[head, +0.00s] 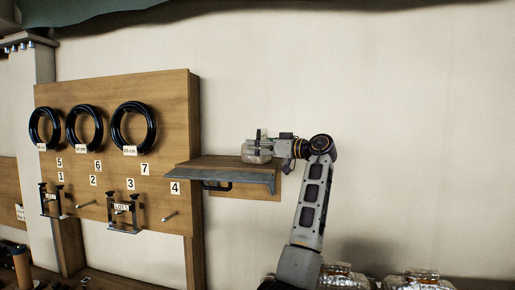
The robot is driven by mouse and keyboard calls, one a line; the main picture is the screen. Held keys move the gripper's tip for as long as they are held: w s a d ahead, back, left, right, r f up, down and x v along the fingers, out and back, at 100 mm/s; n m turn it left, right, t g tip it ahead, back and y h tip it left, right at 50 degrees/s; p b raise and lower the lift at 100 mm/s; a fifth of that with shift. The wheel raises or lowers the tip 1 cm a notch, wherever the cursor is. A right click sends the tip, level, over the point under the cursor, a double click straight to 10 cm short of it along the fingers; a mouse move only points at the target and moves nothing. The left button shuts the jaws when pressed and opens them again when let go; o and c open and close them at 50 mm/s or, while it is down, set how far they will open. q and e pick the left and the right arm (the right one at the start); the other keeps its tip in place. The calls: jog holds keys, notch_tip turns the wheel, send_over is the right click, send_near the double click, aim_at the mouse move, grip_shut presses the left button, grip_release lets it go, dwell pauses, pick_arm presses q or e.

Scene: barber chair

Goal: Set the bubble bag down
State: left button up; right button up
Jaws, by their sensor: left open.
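A small, pale, see-through bubble bag (256,158) is at the wooden wall shelf (215,163), near the shelf's right end. It appears to rest on the shelf top, but its underside is hard to make out. My left gripper (264,144) reaches in from the right, level with the shelf. Its dark fingers are open around or beside the bag; the picture is too small to tell which or whether they touch it. My right gripper is not in view.
The shelf has a grey front edge and a dark handle (217,186) below. At its left stands a wooden board (170,100) with black coils (134,122), numbered labels and pegs. More clear bags (419,280) lie at the bottom right. The wall at the right is bare.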

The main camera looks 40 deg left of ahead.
pick_arm(q)
jog(key=w+d+b, duration=0.1)
jog(key=d+b, duration=0.1)
jog(key=d, duration=0.9)
jog(key=shift+w, duration=0.15)
jog(key=shift+f, duration=0.1)
dwell(0.3)
